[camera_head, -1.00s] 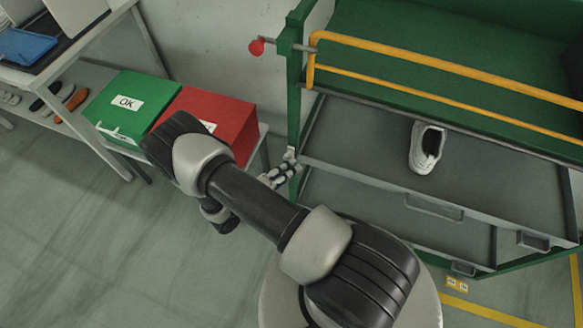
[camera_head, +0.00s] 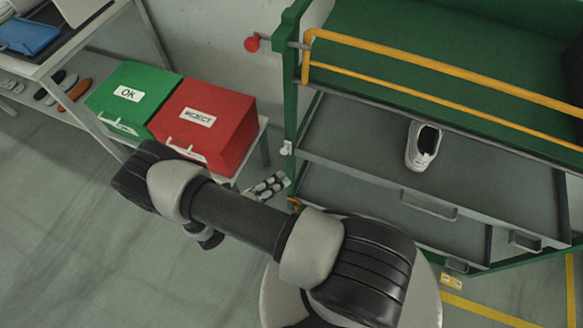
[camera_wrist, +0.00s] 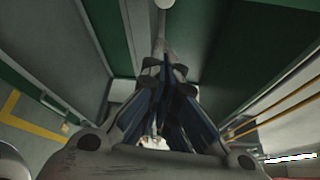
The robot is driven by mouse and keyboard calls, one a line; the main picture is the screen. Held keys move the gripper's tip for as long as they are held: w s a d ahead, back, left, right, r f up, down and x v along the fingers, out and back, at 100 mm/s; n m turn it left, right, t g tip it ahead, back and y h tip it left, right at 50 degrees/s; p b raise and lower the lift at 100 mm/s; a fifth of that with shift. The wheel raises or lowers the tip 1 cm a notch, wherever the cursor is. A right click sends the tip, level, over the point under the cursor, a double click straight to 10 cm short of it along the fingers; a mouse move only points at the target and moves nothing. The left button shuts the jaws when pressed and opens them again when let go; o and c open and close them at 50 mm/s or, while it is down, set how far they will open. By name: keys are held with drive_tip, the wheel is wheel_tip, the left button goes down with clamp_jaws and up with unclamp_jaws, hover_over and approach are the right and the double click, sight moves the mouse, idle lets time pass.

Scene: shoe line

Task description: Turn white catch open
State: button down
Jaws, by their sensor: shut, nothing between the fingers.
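The white catch (camera_head: 286,148) is a small pale piece on the green left post of the rack, beside the left end of the upper grey drawer. How far it is turned is too small to tell. My gripper (camera_head: 270,187) is shut and empty, below and left of the catch and apart from it. In the wrist view my gripper (camera_wrist: 168,72) points toward the rack, and a small white rounded piece at the top edge may be the catch. A small orange piece (camera_head: 293,203) sits lower on the same post.
The upper drawer holds a white shoe (camera_head: 424,147). A yellow rail (camera_head: 440,72) crosses the rack above it, and a red knob (camera_head: 252,44) juts out left of the post. The red REJECT box (camera_head: 225,125) and green OK box (camera_head: 130,98) stand close left of my gripper.

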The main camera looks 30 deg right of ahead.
drive_tip(key=v, duration=0.2)
drive_tip(key=shift+s+a+f, duration=0.1)
drive_tip(key=shift+a+f, duration=0.1)
drive_tip(key=shift+a, duration=0.05)
idle(0.4)
wheel_tip(320, 180, up, 24)
drive_tip(key=s+m+g+y, duration=0.1)
drive_tip(key=m+g+y, duration=0.6)
drive_tip(key=m, duration=1.2)
drive_tip(key=s+a+r+m+t+y, duration=0.1)
drive_tip(key=s+r+m+t+y, duration=0.7)
drive_tip(key=r+m, duration=0.7)
drive_tip(key=s+m+y, duration=0.1)
drive_tip(key=s+m, duration=0.1)
drive_tip(key=shift+s+y, duration=0.3)
drive_tip(key=shift+s, duration=0.1)
